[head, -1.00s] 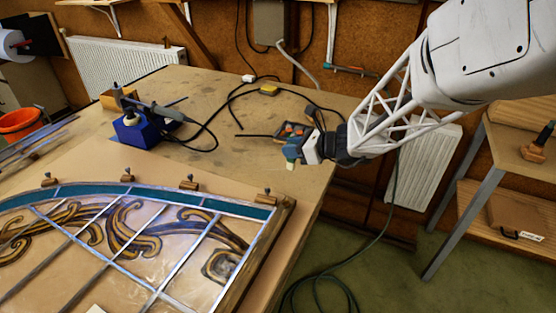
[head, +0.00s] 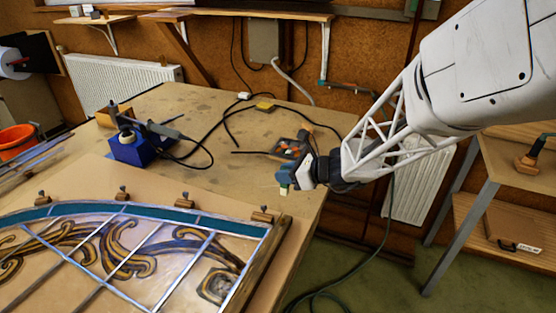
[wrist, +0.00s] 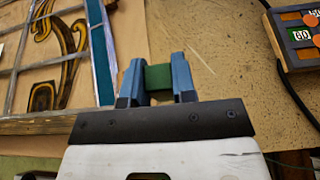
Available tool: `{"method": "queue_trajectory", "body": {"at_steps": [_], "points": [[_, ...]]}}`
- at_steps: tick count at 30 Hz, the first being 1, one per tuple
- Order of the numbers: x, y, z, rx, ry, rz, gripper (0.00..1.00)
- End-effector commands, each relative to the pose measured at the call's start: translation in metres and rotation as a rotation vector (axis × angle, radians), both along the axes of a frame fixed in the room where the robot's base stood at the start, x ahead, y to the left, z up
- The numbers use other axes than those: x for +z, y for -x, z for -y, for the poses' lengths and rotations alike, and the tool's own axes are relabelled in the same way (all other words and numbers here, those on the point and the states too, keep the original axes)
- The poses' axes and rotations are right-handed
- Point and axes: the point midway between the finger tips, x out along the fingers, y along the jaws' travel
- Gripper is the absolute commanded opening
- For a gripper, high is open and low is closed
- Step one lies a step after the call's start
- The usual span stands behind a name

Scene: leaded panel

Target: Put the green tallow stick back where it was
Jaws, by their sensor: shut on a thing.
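My gripper (head: 284,180) is at the right part of the workbench, near its right edge, to the right of the leaded panel. In the wrist view its two blue fingers (wrist: 158,80) are closed on the green tallow stick (wrist: 158,77), which shows as a short green block between them. In the head view only a small pale end of the stick (head: 284,191) shows below the fingers; the rest is hidden. I cannot tell whether its lower end touches the bench.
The leaded panel (head: 190,262) lies front left on a board with small wooden blocks along its edge. A box with orange knobs (head: 290,148) sits just behind my gripper; it also shows in the wrist view (wrist: 298,38). A blue soldering stand (head: 130,148) and black cables lie further left.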

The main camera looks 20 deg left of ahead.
Motion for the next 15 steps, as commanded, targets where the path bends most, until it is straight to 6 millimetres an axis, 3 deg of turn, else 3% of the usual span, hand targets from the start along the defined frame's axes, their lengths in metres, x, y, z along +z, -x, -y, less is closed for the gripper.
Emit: {"method": "queue_trajectory", "body": {"at_steps": [15], "points": [[-0.007, -0.055, -0.043, 0.001, 0.0, 0.001, 0.0]]}}
